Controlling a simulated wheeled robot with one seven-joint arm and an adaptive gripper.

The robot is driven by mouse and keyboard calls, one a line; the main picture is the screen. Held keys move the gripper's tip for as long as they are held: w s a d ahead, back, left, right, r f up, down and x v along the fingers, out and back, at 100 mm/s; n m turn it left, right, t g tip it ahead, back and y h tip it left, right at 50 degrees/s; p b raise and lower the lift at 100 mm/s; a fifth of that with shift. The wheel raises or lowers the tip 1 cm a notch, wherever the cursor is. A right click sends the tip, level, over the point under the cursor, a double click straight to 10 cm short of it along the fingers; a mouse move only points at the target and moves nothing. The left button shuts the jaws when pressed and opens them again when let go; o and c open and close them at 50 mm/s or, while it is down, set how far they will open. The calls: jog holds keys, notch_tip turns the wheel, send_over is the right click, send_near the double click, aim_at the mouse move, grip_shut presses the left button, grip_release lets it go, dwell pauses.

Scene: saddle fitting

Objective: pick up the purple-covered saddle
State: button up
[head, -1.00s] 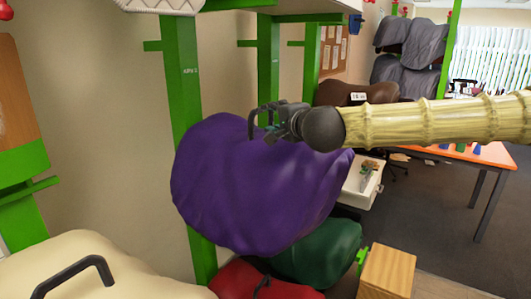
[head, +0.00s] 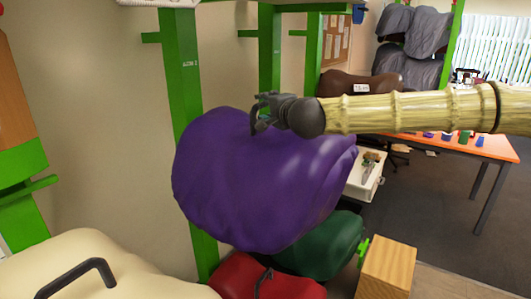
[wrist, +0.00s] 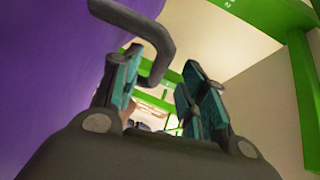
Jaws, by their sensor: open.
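The purple-covered saddle (head: 255,190) hangs in the middle of the head view, bulging out in front of a green post. In the wrist view its purple cover (wrist: 45,80) fills the left side. My gripper (head: 262,108) is at the saddle's top edge. In the wrist view my gripper (wrist: 163,75) is open, and a dark bent handle (wrist: 155,32) shows at the two fingers, nearer the left one. I cannot tell whether it touches them. In the head view my gripper hides most of this handle.
Green posts (head: 183,90) stand behind the saddle. Below it are a green-covered saddle (head: 322,246) and a red one (head: 240,278). A cream saddle with a black handle (head: 72,278) is at lower left. A wooden block (head: 388,268) and an orange table (head: 480,150) are to the right.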

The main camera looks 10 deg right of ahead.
aim_at(264, 104)
jog(key=shift+p+x, duration=0.75)
jog(key=shift+x, duration=1.55)
jog(key=shift+d, duration=0.1)
grip_shut()
jog(key=shift+r, duration=0.15)
